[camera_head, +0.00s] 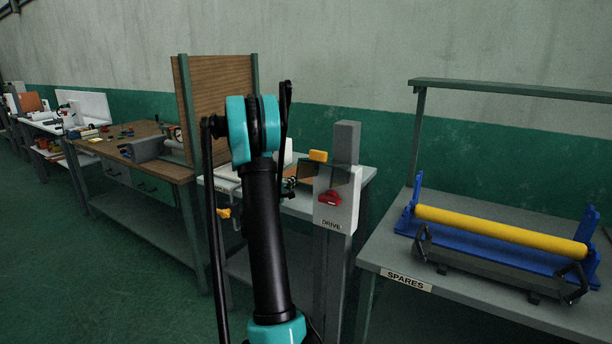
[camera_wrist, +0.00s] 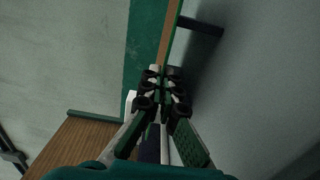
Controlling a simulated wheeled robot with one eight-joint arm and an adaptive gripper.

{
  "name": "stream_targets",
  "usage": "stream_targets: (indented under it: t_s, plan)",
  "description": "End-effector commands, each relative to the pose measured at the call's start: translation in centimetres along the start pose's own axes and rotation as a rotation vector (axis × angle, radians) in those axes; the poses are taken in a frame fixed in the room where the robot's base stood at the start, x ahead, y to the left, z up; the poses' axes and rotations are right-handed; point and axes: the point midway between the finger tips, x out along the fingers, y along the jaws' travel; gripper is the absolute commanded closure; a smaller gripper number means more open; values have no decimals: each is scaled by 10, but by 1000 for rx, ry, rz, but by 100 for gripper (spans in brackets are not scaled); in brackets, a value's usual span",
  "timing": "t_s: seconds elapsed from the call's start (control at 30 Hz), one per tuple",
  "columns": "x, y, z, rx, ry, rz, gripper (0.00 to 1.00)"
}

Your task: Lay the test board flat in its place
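I cannot clearly make out the test board or its place in either view. In the wrist view, the fingertips of my gripper (camera_wrist: 162,82) are close together, with dark green showing between them. I cannot tell whether that is a thin thing held or only the background. In the head view, my gripper is mostly hidden behind my arm, in front of the light-topped table (camera_head: 351,174). Small dark and green parts show just right of the arm, left of the grey DRIVE post (camera_head: 346,142).
The DRIVE box (camera_head: 341,213) carries a red switch (camera_head: 329,197). At right, the SPARES table (camera_head: 385,246) holds a yellow roller (camera_head: 500,229) in a blue frame. At left is a wooden bench (camera_head: 122,154) with a backboard (camera_head: 220,98).

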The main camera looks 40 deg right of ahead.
Motion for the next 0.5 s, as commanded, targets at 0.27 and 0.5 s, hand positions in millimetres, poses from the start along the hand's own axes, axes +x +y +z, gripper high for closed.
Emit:
stream_targets:
  t_s: [0.27,0.5]
  plan:
    - [0,5,0,-1,0,1,100]
    - [0,9,0,-1,0,1,100]
